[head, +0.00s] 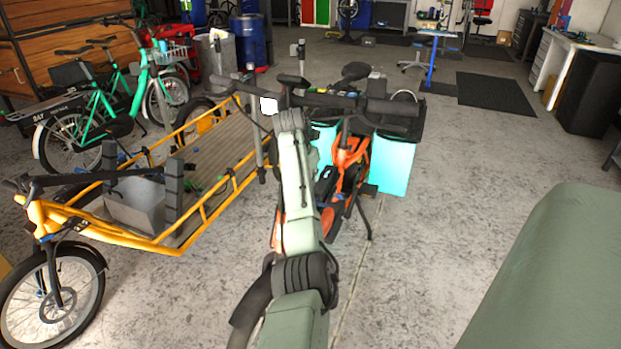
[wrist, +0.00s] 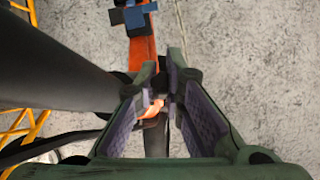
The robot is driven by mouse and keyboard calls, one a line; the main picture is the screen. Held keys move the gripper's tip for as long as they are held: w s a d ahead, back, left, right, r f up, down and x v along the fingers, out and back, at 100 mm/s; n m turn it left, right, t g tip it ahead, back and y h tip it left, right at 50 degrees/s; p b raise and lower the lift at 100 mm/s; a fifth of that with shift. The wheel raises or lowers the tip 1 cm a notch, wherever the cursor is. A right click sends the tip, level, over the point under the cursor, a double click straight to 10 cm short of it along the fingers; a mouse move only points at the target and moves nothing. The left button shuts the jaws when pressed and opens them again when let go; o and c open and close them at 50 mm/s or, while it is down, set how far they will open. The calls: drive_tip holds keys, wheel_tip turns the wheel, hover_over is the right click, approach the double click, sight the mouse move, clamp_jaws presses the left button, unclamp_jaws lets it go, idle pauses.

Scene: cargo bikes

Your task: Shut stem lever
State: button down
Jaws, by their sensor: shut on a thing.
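The orange cargo bike (head: 352,152) stands in the middle of the head view, partly hidden behind my arm. A small orange piece, which looks like the stem lever (wrist: 153,108), sits between the pads above the dark stem (wrist: 156,143). The fingers are closed about it; exact contact is hard to see. The head view hides the fingers and the lever.
A thick dark tube (wrist: 50,70) runs close to the left finger. A yellow cargo bike (head: 120,235) stands at the left, with green bikes (head: 105,105) behind. A cyan bag (head: 392,163) hangs on the orange bike's right.

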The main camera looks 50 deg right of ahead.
drive_tip(key=shift+w+r, duration=0.2)
drive_tip(key=c, duration=1.7)
unclamp_jaws()
drive_tip(key=shift+s+f, duration=0.1)
drive_tip(key=shift+f, duration=0.05)
drive_tip(key=v, duration=1.2)
drive_tip(key=shift+s, duration=0.1)
